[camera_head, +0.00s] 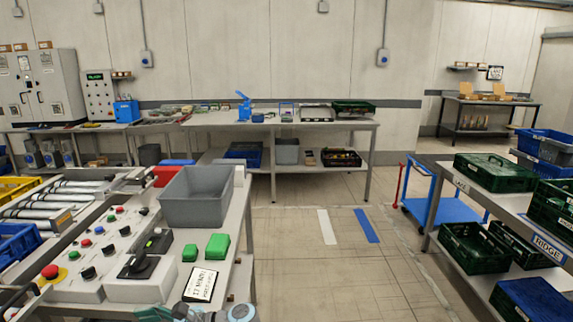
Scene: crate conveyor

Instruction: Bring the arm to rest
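Neither of my grippers can be made out in the head view. Some rounded grey and bluish parts show at the bottom edge, left of the middle, cut off by the frame. They look like part of my own arm, but I cannot tell which arm, and no fingers show there. Nothing held by a gripper is visible.
A grey crate (197,198) stands on the near left bench beside a roller conveyor (75,197) and a control panel (105,235). Green crates (487,173) sit on the right shelf. A blue cart (443,210) stands behind it. The middle floor (318,270) is clear.

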